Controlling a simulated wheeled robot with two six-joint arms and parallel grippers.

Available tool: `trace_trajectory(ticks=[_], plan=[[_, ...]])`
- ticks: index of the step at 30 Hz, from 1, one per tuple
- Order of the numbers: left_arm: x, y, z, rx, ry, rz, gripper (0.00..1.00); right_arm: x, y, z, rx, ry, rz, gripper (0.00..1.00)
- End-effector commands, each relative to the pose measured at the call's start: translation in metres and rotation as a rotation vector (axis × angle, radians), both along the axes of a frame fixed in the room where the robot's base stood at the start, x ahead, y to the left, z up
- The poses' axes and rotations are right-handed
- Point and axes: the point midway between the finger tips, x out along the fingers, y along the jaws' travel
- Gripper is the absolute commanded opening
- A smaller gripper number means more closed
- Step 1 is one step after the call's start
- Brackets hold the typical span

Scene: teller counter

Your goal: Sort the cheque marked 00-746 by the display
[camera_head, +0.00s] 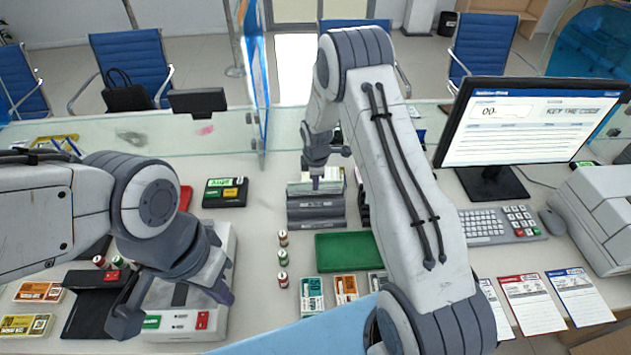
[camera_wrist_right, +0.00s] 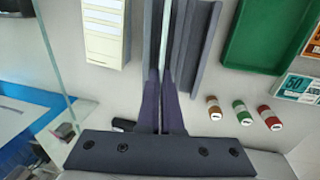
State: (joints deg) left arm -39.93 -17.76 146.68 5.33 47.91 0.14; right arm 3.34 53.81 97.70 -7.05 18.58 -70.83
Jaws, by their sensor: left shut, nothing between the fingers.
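The display (camera_head: 535,120) on the right shows "00-", cut short, and "KEY THE CODE". My right gripper (camera_wrist_right: 165,90) has its fingers close together on a thin pale sheet (camera_wrist_right: 165,22), seen edge-on, probably the cheque; its marking cannot be read. In the head view this gripper (camera_head: 318,182) is low over a dark grey slotted rack (camera_head: 316,212). The rack's bars also show beside the sheet in the wrist view (camera_wrist_right: 205,45). My left gripper (camera_head: 178,292) is shut and empty over a pale machine (camera_head: 190,322); its fingertips are partly hidden.
A keyboard (camera_head: 485,226) and mouse (camera_head: 552,222) lie below the display, with a printer (camera_head: 605,215) at right. A green tray (camera_head: 345,253), small rolls (camera_head: 283,258) and banknote bundles (camera_head: 312,297) are near the rack. Slips (camera_head: 533,303) lie front right. A glass screen (camera_head: 110,145) crosses the back.

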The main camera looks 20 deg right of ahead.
Motion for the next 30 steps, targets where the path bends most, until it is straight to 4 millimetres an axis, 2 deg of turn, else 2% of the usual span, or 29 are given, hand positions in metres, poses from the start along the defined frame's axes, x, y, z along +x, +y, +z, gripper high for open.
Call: trace_trajectory(ticks=[9, 11, 12, 30], plan=[[0.0001, 0.0, -0.0008, 0.0, 0.0, 0.0, 0.0, 0.0002, 0.0, -0.0011, 0.0, -0.001, 0.0, 0.0], [0.0001, 0.0, -0.0008, 0.0, 0.0, 0.0, 0.0, 0.0001, 0.0, -0.0011, 0.0, -0.001, 0.0, 0.21], [0.0001, 0.0, -0.0008, 0.0, 0.0, 0.0, 0.0, 0.0002, -0.0001, -0.0011, 0.0, -0.001, 0.0, 0.37], [0.0, -0.0001, -0.0006, 0.0, 0.0, 0.0, 0.0, 0.0001, 0.0, -0.0008, 0.0, -0.001, 0.0, 0.37]])
